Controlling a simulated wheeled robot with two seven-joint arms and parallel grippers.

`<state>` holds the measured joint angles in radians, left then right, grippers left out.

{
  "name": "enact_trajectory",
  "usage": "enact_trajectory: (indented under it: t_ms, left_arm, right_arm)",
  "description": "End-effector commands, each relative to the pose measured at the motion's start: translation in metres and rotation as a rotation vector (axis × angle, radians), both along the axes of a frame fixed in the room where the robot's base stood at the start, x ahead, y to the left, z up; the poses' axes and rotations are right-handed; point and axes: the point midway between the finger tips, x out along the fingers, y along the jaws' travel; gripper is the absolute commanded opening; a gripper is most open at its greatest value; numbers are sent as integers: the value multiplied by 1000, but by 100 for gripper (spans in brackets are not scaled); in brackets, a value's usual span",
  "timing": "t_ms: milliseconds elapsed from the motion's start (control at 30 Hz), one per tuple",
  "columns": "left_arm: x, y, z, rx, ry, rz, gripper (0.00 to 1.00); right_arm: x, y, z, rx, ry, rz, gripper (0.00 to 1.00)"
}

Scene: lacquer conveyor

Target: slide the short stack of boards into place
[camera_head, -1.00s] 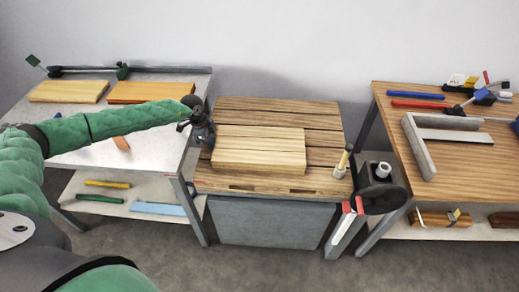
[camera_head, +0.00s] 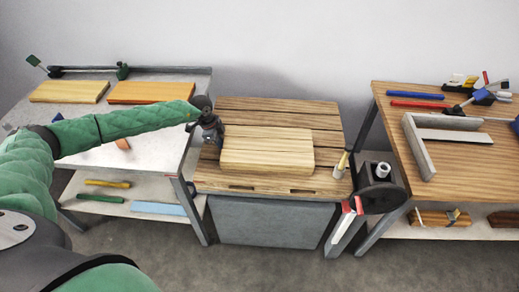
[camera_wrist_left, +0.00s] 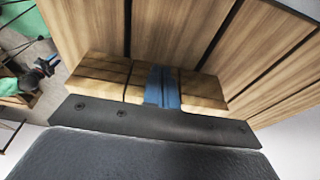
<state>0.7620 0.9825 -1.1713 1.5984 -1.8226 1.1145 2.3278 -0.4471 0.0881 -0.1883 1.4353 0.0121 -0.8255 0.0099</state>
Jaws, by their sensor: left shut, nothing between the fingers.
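The short stack of pale boards (camera_head: 267,150) lies flat on the slatted wooden pallet (camera_head: 320,115) in the middle of the head view. My left gripper (camera_head: 219,138) is shut and empty at the stack's left end, appearing to touch it. In the left wrist view the shut blue fingers (camera_wrist_left: 163,88) meet the end faces of the boards (camera_wrist_left: 105,78), with the pallet slats (camera_wrist_left: 190,30) beyond. The exact contact is hard to see. My right gripper is not in view.
A grey table (camera_head: 65,112) with two boards stands at left. A wooden table (camera_head: 460,155) with tools and a grey angled frame (camera_head: 418,150) stands at right. A small stand (camera_head: 380,190) with a round black part sits close to the pallet's right side.

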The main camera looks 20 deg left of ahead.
Motion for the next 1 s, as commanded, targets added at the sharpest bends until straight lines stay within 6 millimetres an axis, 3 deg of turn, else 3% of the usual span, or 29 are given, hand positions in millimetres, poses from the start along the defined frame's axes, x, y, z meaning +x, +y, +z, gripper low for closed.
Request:
enact_trajectory:
  t_ms: [1000]
  left_arm:
    - [8,-34,1,-3,-1,-1,0]
  right_arm:
    - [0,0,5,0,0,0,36]
